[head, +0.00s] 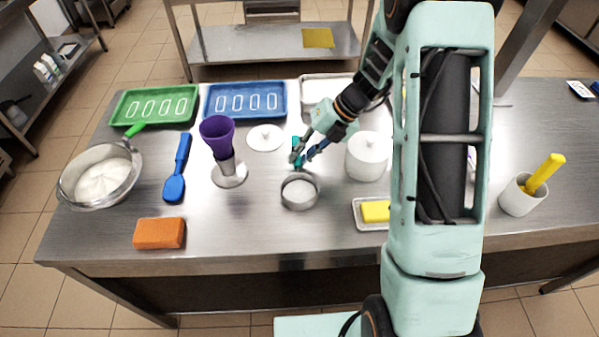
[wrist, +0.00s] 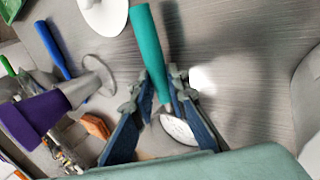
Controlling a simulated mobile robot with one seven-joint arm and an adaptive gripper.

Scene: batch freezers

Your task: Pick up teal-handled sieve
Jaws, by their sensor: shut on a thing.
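The teal-handled sieve (head: 300,192) is a round metal sieve near the middle of the steel table, with its teal handle (head: 295,142) pointing to the back. My gripper (head: 304,158) is shut on the handle close to the sieve's bowl and partly hides it in the head view. In the wrist view the teal handle (wrist: 149,45) runs between the two blue-padded fingers of my gripper (wrist: 164,92). The pale sieve bowl (wrist: 178,129) shows partly behind the fingers. I cannot tell for sure whether the sieve touches the table.
A white lid (head: 265,138) lies behind. A small tray with a yellow block (head: 376,211) is front right. The table in front is clear.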

